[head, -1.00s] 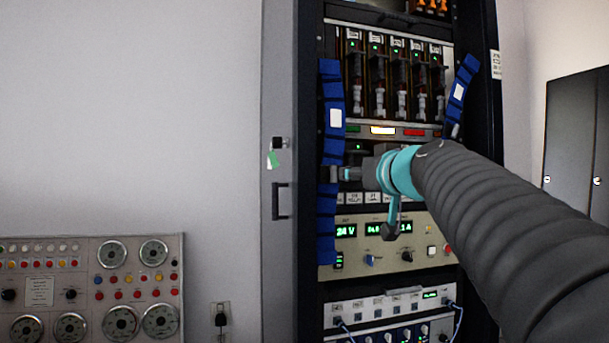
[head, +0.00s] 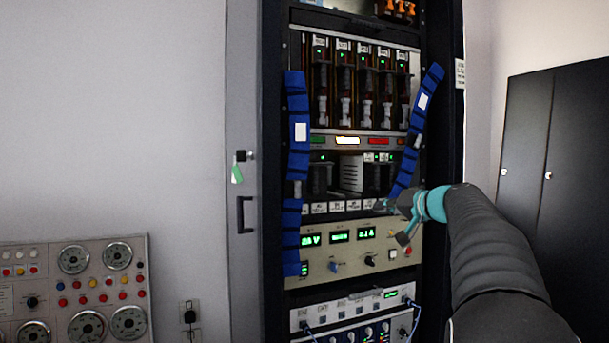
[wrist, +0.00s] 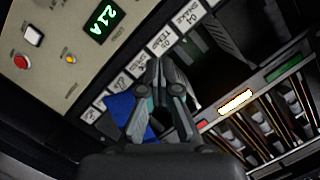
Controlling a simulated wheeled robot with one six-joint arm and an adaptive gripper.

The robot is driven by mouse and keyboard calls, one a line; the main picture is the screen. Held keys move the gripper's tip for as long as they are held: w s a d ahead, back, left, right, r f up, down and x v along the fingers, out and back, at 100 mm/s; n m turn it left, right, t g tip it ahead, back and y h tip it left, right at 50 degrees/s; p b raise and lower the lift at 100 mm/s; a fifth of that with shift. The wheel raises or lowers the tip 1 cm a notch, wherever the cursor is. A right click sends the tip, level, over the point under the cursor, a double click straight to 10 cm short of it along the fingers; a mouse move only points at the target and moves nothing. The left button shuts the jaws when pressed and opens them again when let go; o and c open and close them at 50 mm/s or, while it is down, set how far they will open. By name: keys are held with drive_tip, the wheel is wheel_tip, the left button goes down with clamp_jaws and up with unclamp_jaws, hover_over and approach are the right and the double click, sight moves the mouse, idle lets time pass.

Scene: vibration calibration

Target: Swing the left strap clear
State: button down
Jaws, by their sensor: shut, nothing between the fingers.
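The left strap (head: 298,140) is blue with dark bands and a white label. In the head view it hangs nearly straight down the left side of the rack front, with a metal buckle partway down. The right strap (head: 419,118) is also blue and slants down and inward on the right side. My gripper (head: 380,206) is at the right strap's lower end, to the right of and apart from the left strap. In the wrist view its fingers (wrist: 157,64) are shut and empty. Blue strap fabric (wrist: 128,116) shows beside them there; whether they touch is unclear.
An open grey door (head: 243,200) stands at left. A gauge panel (head: 75,285) is lower left, dark cabinets (head: 550,160) right.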

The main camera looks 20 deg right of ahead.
drive_tip(key=m+y, duration=0.1)
drive_tip(key=y, duration=0.1)
drive_tip(key=m+g+y, duration=0.1)
drive_tip(key=g+y, duration=0.3)
drive_tip(key=y, duration=0.4)
approach(296, 179)
drive_tip(key=w+f, duration=0.3)
drive_tip(key=w, duration=0.1)
drive_tip(key=shift+s+a+r, duration=0.1)
drive_tip(key=shift+s+a, duration=0.05)
drive_tip(key=shift+a, duration=1.9)
